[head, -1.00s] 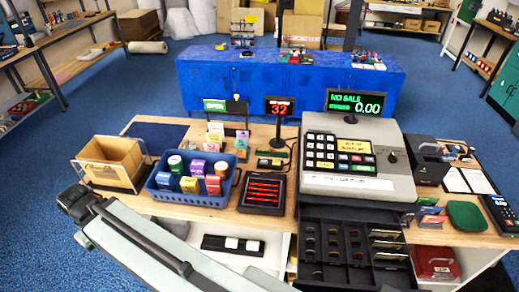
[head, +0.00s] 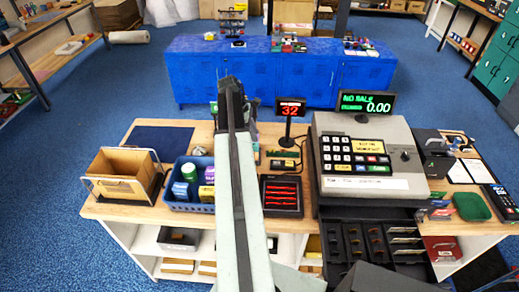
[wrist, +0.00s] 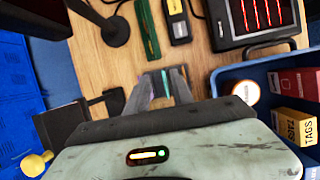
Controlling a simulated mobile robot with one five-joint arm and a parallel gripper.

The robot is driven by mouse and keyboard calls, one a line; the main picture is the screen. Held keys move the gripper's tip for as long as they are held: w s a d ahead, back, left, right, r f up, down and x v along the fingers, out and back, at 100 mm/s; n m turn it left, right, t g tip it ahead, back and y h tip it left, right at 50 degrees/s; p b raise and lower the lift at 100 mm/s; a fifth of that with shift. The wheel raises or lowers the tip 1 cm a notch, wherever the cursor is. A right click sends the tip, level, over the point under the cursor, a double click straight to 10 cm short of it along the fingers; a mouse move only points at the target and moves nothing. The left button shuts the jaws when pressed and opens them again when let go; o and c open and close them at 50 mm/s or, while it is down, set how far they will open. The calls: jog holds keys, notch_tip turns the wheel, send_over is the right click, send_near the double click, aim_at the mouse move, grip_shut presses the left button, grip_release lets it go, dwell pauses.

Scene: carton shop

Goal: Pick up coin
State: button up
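The black cash drawer (head: 341,251) stands open below the grey cash register (head: 368,150) in the head view. Small brownish round shapes, apparently coins, lie in its narrow compartments; I cannot single out one coin. A dark shape covers the drawer's front part. My arm reaches up the middle of the head view, left of the register and drawer. In the wrist view my gripper (wrist: 162,88) has its two fingers apart above the wooden counter, with a small grey and teal item seen between them. The fingers do not appear closed on it. No coin shows in the wrist view.
The blue basket (head: 190,207) with small boxes and the cardboard box holder (head: 122,178) stand left of my arm. The black tray with red bars (head: 282,196) and the red display (head: 291,108) are close on its right. A blue cabinet (head: 290,77) stands behind.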

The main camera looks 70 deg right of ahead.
aim_at(269, 153)
jog(key=shift+g, duration=0.3)
jog(key=b+x, duration=0.3)
jog(key=x, duration=0.1)
jog(key=s+d+b+x, duration=0.1)
jog(key=b+x, duration=0.2)
jog(key=d+r+b+x, duration=0.1)
jog(key=b+x, duration=0.2)
jog(key=x, duration=0.1)
jog(key=shift+s+d+f+b, duration=0.1)
jog(key=shift+s+f+b, duration=0.15)
jog(key=shift+f+b, duration=0.05)
jog(key=shift+s, duration=0.15)
jog(key=shift+r, duration=0.15)
grip_shut()
